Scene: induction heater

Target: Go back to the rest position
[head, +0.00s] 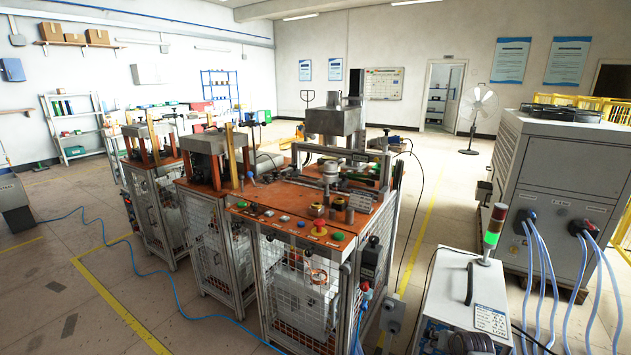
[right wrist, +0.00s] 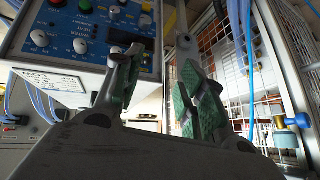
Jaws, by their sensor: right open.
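My right gripper (right wrist: 158,60) shows in the right wrist view with its two fingers apart. Green pads line the fingers, and no object is held between them. A panel with knobs and buttons (right wrist: 75,42) is behind and left of the fingers. A white mesh cage (right wrist: 245,75) is to the right. In the head view I cannot clearly make out the right gripper. My left gripper is not in view.
An orange-topped workstation (head: 270,212) with a mesh cage stands at the centre. A white power unit (head: 450,300) with a signal light (head: 493,232) is at the front right, near a large grey cabinet (head: 565,175) with hoses. The left floor is open, with a blue hose (head: 150,285).

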